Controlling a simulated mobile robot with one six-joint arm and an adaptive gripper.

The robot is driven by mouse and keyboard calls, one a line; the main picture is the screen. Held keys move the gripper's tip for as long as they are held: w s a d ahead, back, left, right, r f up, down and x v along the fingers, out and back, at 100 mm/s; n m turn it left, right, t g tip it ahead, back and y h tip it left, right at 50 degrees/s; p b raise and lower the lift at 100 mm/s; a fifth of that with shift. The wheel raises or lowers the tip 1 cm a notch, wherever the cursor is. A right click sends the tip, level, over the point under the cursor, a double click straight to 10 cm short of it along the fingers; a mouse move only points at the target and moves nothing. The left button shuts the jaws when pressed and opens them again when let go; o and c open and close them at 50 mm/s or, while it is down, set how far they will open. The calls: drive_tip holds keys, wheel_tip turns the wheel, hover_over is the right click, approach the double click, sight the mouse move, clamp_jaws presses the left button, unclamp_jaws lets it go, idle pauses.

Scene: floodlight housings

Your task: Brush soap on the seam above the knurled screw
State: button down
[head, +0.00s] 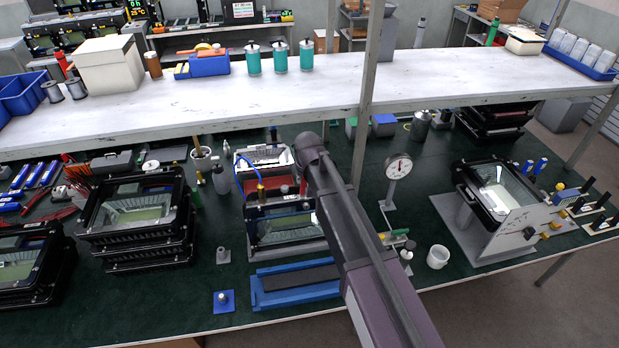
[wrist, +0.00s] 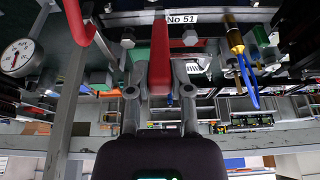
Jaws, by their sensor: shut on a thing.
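In the wrist view my gripper (wrist: 160,88) is shut on a red handle (wrist: 160,55). In the head view my arm hides the gripper. A black floodlight housing (head: 285,228) with a glass front stands at the middle of the bench, partly behind my arm. A blue hose (head: 245,160) with a brass fitting reaches it; the brass fitting (wrist: 236,42) also shows in the wrist view. A white pot (head: 201,157) with a stick-like thing in it stands behind left. I cannot make out the knurled screw, the seam or any bristles.
A dial gauge (head: 398,167) on a stand is right of my arm, with a white cup (head: 437,257) in front. Stacked housings (head: 140,225) are at left. A blue tray (head: 262,298) lies in front. A post (head: 369,90) and white shelf (head: 180,103) stand behind.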

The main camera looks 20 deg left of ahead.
drive_tip(key=shift+s+a, duration=0.3)
drive_tip(key=shift+a, duration=0.25)
drive_tip(key=shift+d, duration=0.1)
drive_tip(key=shift+w+d, duration=0.55)
drive_tip(key=shift+d, duration=0.4)
drive_tip(key=shift+w+d, duration=0.55)
drive_tip(key=shift+d, duration=0.35)
drive_tip(key=s+a, duration=0.1)
drive_tip(key=a, duration=0.1)
drive_tip(key=s+a, duration=0.1)
drive_tip(key=a, duration=0.1)
drive_tip(key=shift+s, duration=0.1)
drive_tip(key=shift+d, duration=0.15)
